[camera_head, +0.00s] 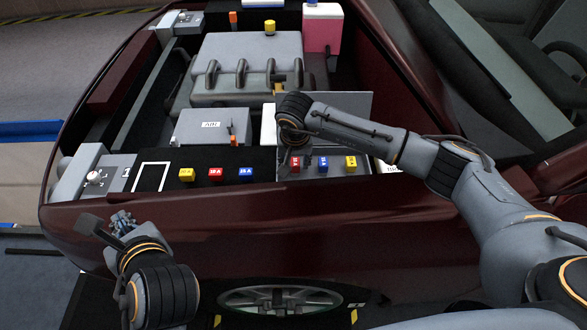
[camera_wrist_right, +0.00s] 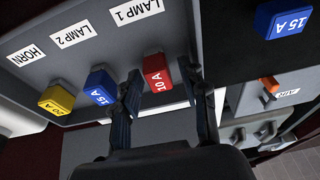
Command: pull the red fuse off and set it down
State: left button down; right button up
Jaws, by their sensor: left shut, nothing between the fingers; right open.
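The red fuse (camera_wrist_right: 157,84), marked 10 A, sits in the grey fuse panel beneath the LAMP 1 label; it also shows in the head view (camera_head: 295,165). My right gripper (camera_wrist_right: 162,82) is open, with one finger on each side of the red fuse. Whether the fingers touch it I cannot tell. In the head view my right wrist covers the panel's upper left part. My left gripper (camera_head: 115,224) is shut and empty, low at the left in front of the car's dark red front edge.
A blue fuse (camera_wrist_right: 101,88) and a yellow fuse (camera_wrist_right: 57,100) sit beside the red one in the panel. Another yellow (camera_head: 186,175), red (camera_head: 216,175) and blue fuse (camera_head: 246,175) stand left of it. A white-outlined black rectangle (camera_head: 152,177) is bare.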

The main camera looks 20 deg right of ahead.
jog(key=shift+s+d, duration=0.1)
dwell(0.7)
grip_shut()
